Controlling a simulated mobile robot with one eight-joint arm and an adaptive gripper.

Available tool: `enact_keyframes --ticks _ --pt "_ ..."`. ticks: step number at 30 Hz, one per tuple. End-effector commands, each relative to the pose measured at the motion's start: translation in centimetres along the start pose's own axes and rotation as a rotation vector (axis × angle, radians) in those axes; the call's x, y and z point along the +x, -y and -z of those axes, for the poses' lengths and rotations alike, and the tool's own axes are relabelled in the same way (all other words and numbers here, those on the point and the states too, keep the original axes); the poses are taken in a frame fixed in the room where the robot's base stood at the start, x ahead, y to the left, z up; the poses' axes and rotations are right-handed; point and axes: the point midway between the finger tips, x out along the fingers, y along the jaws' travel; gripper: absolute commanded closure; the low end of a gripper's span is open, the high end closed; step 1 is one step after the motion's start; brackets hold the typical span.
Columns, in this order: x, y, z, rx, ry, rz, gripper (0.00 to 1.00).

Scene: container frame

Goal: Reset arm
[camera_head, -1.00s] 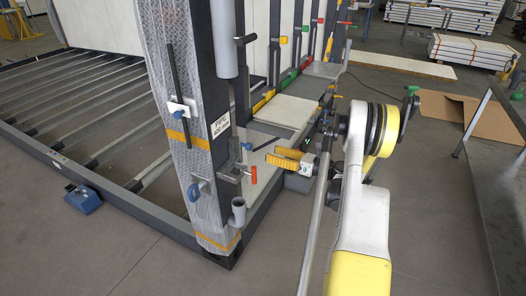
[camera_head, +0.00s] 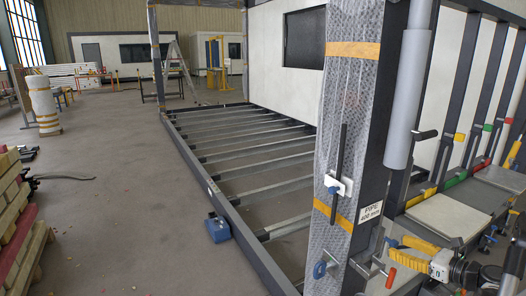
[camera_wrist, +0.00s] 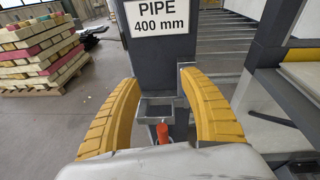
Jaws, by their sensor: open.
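My gripper (camera_head: 396,254) is at the lower right of the head view, just right of the wrapped corner post. In the wrist view its two yellow ribbed fingers (camera_wrist: 158,80) stand wide apart with nothing held between them. Between and beyond them are a dark grey post with the label "PIPE 400 mm" (camera_wrist: 155,18), a small grey bracket (camera_wrist: 155,108) and a red-orange handle (camera_wrist: 163,133). The label also shows in the head view (camera_head: 371,213). The rest of my arm is mostly outside the head view.
The wrapped post (camera_head: 352,110) stands close on the left of my gripper, with a grey pipe (camera_head: 408,95) beside it. Clamps and a light panel (camera_head: 447,215) lie to the right. A blue box (camera_head: 217,229) sits by the floor frame. Stacked timber (camera_head: 15,215) stands far left; open floor lies between.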

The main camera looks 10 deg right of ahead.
Motion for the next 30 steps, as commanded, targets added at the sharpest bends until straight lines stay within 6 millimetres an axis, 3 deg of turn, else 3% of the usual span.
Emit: enact_keyframes --ticks 1,6,11,17,21,25,30 --pt "1.5 -2.1 -2.2 -0.092 -0.053 -0.033 0.49" --pt "4.1 -9.3 -7.2 -0.467 -0.233 -0.15 0.49" --pt "4.1 -16.8 -10.6 -0.85 -0.362 -0.291 0.49" --pt "1.1 -25.8 -12.7 -1.361 -0.47 -0.499 0.49" --pt "-2.3 -31.1 -12.9 -1.735 -0.507 -0.658 0.49" --pt "-5.7 -34.6 -12.4 -2.074 -0.517 -0.804 0.49" --pt "-8.8 -37.0 -11.4 -2.405 -0.507 -0.947 0.49"
